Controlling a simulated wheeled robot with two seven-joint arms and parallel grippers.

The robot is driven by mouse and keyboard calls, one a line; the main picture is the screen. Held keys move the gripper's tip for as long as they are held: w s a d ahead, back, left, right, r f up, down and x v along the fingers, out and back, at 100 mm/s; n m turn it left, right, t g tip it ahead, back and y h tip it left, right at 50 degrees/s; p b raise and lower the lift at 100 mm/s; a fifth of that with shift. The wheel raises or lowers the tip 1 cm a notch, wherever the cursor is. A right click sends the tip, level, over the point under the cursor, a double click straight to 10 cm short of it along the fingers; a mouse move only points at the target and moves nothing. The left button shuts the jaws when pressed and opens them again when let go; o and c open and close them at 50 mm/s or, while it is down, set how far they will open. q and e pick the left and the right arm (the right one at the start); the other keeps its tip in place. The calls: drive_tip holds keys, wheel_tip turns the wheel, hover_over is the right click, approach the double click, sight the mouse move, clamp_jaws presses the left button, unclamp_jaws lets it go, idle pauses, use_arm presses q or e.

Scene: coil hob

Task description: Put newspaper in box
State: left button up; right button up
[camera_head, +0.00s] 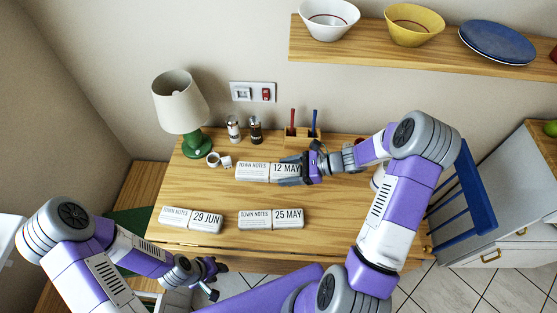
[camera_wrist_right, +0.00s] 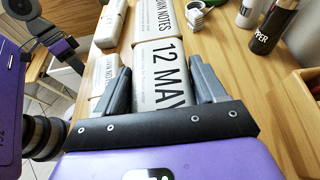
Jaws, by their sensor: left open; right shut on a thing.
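A folded newspaper marked 12 MAY (camera_head: 254,171) lies on the wooden table, and its print fills the middle of the right wrist view (camera_wrist_right: 160,62). My right gripper (camera_head: 288,170) is shut on this newspaper at its right end, one finger along each side. Two more folded newspapers, marked 29 JUN (camera_head: 191,219) and 25 MAY (camera_head: 270,219), lie near the table's front edge. My left gripper (camera_head: 213,280) is open and empty, in front of the table and below the 29 JUN newspaper. I cannot clearly make out the box.
A green lamp (camera_head: 181,106), a napkin-ring-like white item (camera_head: 213,159), two shakers (camera_head: 244,130) and a wooden pen holder (camera_head: 301,137) stand at the table's back. A blue chair (camera_head: 468,185) is at the right. Bare tabletop (camera_head: 225,192) lies between the newspaper rows.

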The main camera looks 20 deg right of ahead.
sight(260, 170)
drive_tip(key=shift+a+r, duration=0.1)
drive_tip(key=shift+r, duration=0.5)
drive_tip(key=a, duration=0.1)
drive_tip(key=a+r+m+t, duration=0.1)
drive_tip(key=a+h, duration=0.1)
drive_tip(key=shift+w+a+r+m+t, duration=0.2)
drive_tip(key=shift+w+m+t, duration=0.1)
drive_tip(key=shift+w, duration=0.1)
drive_tip(key=shift+a+m+t, duration=0.3)
drive_tip(key=shift+a, duration=0.05)
drive_tip(key=shift+s+h, duration=0.1)
drive_tip(key=shift+h, duration=0.2)
